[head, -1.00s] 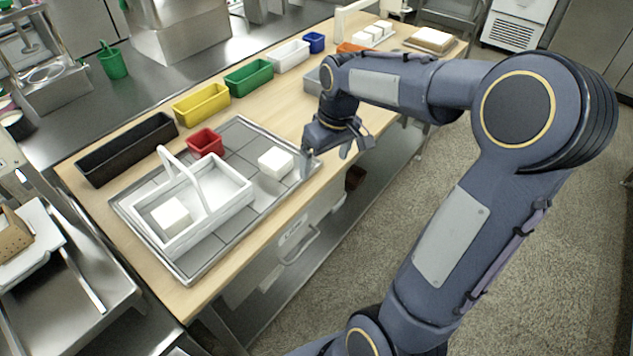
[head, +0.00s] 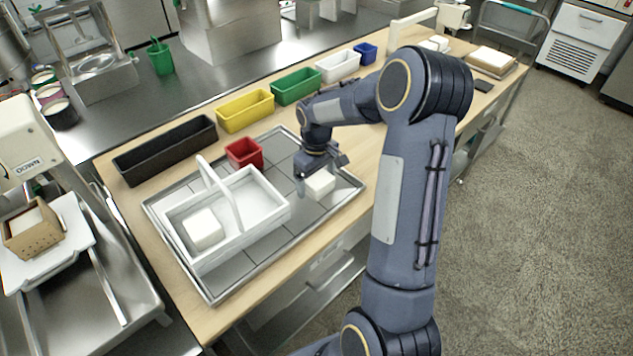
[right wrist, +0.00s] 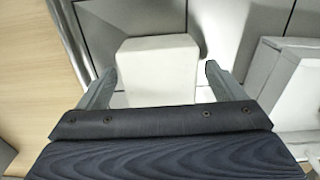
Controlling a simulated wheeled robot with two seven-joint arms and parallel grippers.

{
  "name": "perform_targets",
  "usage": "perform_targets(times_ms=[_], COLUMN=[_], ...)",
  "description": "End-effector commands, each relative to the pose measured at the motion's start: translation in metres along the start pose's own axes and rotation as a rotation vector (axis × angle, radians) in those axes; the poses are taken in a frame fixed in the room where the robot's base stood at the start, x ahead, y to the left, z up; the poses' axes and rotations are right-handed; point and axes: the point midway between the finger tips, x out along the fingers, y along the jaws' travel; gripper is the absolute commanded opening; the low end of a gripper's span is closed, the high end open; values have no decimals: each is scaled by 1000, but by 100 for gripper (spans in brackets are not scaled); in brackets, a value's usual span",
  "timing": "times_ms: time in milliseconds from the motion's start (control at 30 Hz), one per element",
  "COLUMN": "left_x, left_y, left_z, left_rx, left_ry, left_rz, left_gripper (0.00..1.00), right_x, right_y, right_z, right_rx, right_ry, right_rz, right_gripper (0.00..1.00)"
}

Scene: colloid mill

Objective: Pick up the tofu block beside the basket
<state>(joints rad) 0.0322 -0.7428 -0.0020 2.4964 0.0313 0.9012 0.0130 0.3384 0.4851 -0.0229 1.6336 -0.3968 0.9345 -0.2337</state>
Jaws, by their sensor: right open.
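The white tofu block (head: 320,186) stands on the grey tiled tray (head: 268,247), to the right of the white basket (head: 268,207) with the tall handle. A second white block (head: 203,228) sits inside the basket. My right gripper (head: 318,181) is open, just above and around the block beside the basket. In the right wrist view the block (right wrist: 158,68) lies between the two spread fingers, with a gap at each side. Its near end is hidden by the gripper body. My left gripper is not in view.
A red bin (head: 244,153) stands behind the basket on the tray. Black (head: 165,150), yellow (head: 245,111), green (head: 297,87) and white (head: 338,67) bins line the table's back edge. The basket wall (right wrist: 290,85) is close to one finger in the right wrist view.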

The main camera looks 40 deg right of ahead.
Motion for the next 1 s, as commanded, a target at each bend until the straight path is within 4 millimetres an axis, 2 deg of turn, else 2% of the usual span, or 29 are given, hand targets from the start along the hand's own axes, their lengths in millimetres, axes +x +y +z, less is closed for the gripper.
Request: perform_targets(times_ms=[167, 467, 800, 1000], left_x=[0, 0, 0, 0], left_y=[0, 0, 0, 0], left_z=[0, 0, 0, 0], left_rx=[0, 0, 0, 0], left_ry=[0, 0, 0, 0], left_rz=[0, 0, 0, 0], left_gripper=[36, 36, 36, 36], right_x=[0, 0, -2, -20], right_y=[0, 0, 0, 0], right_z=[0, 0, 0, -1], right_rx=[0, 0, 0, 1], right_ry=[0, 0, 1, 4], right_rz=[0, 0, 1, 2], right_gripper=[89, 51, 51, 51])
